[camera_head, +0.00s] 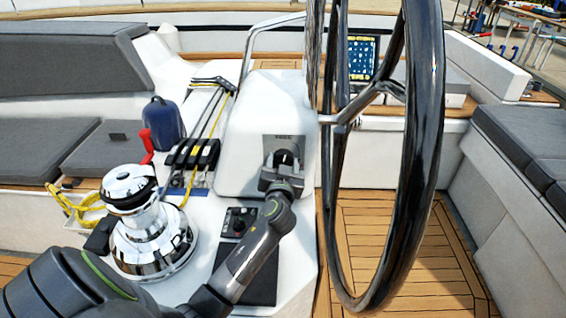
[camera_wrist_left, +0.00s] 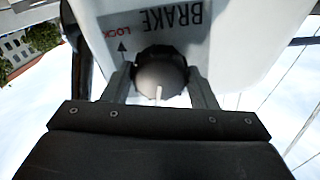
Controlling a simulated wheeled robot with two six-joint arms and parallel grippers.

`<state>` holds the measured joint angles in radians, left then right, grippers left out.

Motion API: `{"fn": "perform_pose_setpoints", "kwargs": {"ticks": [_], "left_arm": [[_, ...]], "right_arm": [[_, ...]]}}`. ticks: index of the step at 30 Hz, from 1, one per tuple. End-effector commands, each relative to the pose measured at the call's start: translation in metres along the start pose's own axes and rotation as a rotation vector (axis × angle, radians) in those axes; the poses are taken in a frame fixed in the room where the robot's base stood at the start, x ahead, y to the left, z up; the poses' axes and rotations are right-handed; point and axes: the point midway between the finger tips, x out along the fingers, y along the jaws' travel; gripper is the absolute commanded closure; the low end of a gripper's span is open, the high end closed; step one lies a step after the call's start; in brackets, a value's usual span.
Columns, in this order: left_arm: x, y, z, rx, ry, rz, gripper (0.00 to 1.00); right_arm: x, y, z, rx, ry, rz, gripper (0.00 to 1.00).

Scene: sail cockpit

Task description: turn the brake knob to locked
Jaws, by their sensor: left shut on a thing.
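The brake knob (camera_head: 285,157) is dark and round, on the face of the white steering pedestal below the wheel hub. In the left wrist view the knob (camera_wrist_left: 160,73) has a dark rim, a grey face and a white pointer line near its lower edge. Its plate (camera_wrist_left: 168,32) reads BRAKE, with a red LOCK label and an arrow up and left of the knob. My left gripper (camera_head: 283,166) is shut on the knob, one finger on each side; it also fills the lower left wrist view (camera_wrist_left: 160,86). My right gripper is out of view.
The large black steering wheel (camera_head: 419,150) stands close to the right of my left gripper. A chrome winch (camera_head: 149,240) and a control panel (camera_head: 238,222) lie left of and below the pedestal (camera_head: 234,150). A blue fender (camera_head: 163,124) is behind the winch.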

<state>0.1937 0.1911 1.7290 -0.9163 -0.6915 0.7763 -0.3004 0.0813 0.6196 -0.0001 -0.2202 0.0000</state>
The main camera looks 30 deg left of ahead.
Motion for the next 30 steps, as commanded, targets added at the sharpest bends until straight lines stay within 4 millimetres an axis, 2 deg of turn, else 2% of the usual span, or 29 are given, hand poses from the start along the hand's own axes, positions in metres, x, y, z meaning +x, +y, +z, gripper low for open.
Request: {"fn": "perform_pose_setpoints", "kwargs": {"ticks": [14, 30], "left_arm": [[0.0, -0.001, -0.003, 0.452, 0.0, 0.038, 0.7], [0.0, -0.002, -0.004, 0.963, 0.0, 0.081, 0.7]], "right_arm": [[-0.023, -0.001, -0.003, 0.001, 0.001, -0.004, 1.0], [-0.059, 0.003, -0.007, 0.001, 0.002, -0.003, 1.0]]}}
